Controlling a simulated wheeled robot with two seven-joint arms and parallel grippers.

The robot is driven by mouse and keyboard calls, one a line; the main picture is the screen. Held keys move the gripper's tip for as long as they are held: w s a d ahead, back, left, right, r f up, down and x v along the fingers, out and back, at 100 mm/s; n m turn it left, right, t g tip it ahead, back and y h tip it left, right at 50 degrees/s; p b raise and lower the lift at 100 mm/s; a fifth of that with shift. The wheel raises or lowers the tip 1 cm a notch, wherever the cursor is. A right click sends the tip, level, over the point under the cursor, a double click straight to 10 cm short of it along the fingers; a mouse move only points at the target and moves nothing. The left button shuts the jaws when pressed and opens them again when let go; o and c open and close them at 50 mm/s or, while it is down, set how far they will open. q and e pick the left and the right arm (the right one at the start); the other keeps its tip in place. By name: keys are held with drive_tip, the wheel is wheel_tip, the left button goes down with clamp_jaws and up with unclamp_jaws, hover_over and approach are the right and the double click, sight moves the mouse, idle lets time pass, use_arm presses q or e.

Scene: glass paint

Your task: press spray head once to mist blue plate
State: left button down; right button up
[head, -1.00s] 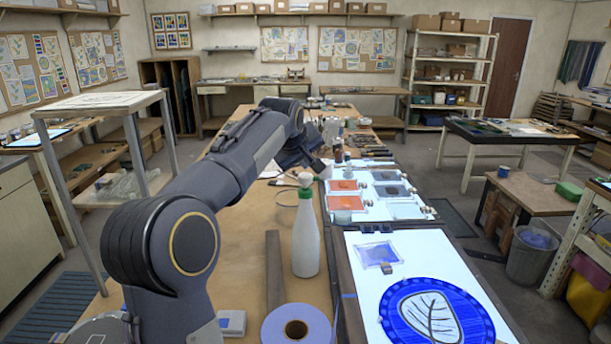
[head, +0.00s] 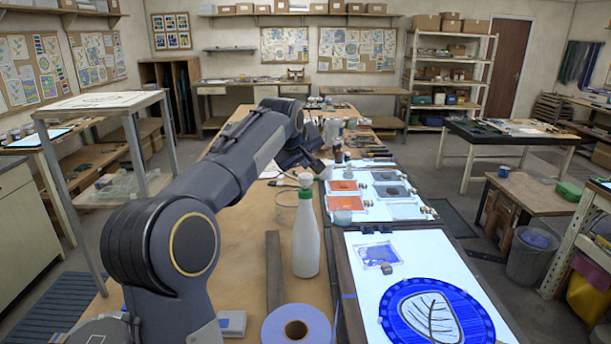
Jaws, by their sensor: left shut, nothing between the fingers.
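A white spray bottle (head: 305,240) stands upright on the wooden table, its pale spray head (head: 305,180) at the top. My left gripper (head: 317,168) is shut and empty, just above and behind the spray head in the picture. I cannot tell whether it touches the head. A small blue plate (head: 378,254) in a clear square frame lies on the white light panel, right of the bottle, with patchy, mottled blue on it. A round blue disc with a leaf design (head: 478,322) lies nearer on the same panel. My right gripper is not in view.
A blue-grey tape roll (head: 270,322) and a dark wooden strip (head: 274,270) lie near the bottle. A small grey block (head: 386,268) sits at the small plate's edge. Behind, a white tray (head: 362,212) holds orange and grey squares. Bare wood is left of the bottle.

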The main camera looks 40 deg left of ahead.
sight(304, 177)
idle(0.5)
use_arm(q)
drive_tip(key=shift+f+b, duration=0.3)
drive_tip(key=shift+f, duration=0.15)
drive_tip(key=shift+f+b, duration=0.55)
drive_tip(key=shift+f, duration=0.2)
idle(0.6)
idle(0.4)
drive_tip(key=shift+r+p, duration=1.1)
drive_tip(key=shift+r, duration=0.05)
drive_tip(key=shift+r, duration=0.1)
wheel_tip(304, 177, up, 5)
drive_tip(key=p, duration=0.4)
drive_tip(key=shift+p, duration=0.4)
